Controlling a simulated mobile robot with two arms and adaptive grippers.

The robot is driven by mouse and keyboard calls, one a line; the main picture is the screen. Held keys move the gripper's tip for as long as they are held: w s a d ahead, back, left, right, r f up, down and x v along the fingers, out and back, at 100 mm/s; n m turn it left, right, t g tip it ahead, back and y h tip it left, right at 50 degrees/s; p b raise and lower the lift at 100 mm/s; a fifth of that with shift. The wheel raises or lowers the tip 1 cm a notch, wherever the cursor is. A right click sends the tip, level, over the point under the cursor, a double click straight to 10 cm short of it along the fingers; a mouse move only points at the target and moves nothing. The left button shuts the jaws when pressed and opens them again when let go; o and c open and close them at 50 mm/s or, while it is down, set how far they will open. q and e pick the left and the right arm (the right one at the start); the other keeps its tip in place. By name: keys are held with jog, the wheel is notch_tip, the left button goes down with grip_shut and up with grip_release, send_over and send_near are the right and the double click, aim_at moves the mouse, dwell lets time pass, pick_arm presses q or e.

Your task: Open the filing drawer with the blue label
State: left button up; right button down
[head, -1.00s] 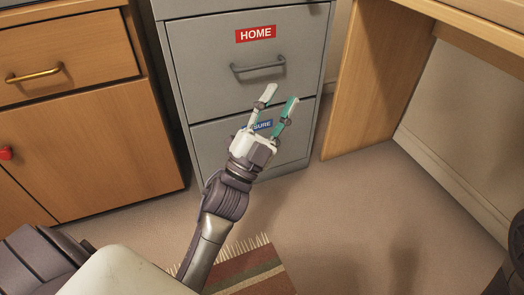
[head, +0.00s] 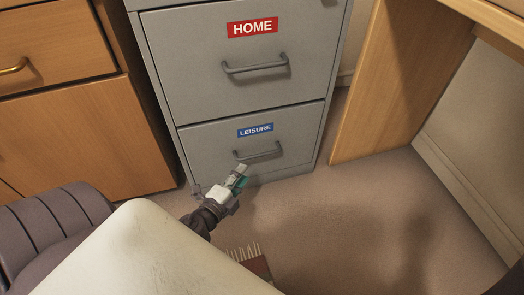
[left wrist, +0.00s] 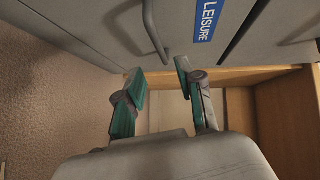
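The grey filing cabinet (head: 158,75) stands ahead in the head view. Its lower drawer (head: 205,145) bears the blue LEISURE label (head: 255,130) and looks closed. The drawer's grey bar handle (head: 258,152) is below the label. My left gripper (head: 241,174) is low in front of the drawer, just below the handle's left part. In the left wrist view its two teal fingers (left wrist: 160,75) are apart with nothing between them. The handle (left wrist: 153,28) and the label (left wrist: 207,18) show beyond the fingertips; the handle is not between them. My right gripper is not seen.
The upper drawer (head: 190,60) with a red HOME label (head: 253,28) is closed. A wooden cabinet (head: 95,135) stands at left and a wooden desk panel (head: 385,75) at right. A fringed rug (head: 257,267) lies below; the floor (head: 380,215) at right is clear.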

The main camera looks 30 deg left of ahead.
aim_at(260, 155)
pick_arm(q)
jog(key=w, duration=0.3)
jog(key=w+f, duration=0.1)
jog(key=w, duration=0.6)
jog(key=shift+w+a+f, duration=0.25)
jog(key=shift+w+a, duration=0.05)
jog(key=shift+a, duration=0.05)
grip_shut()
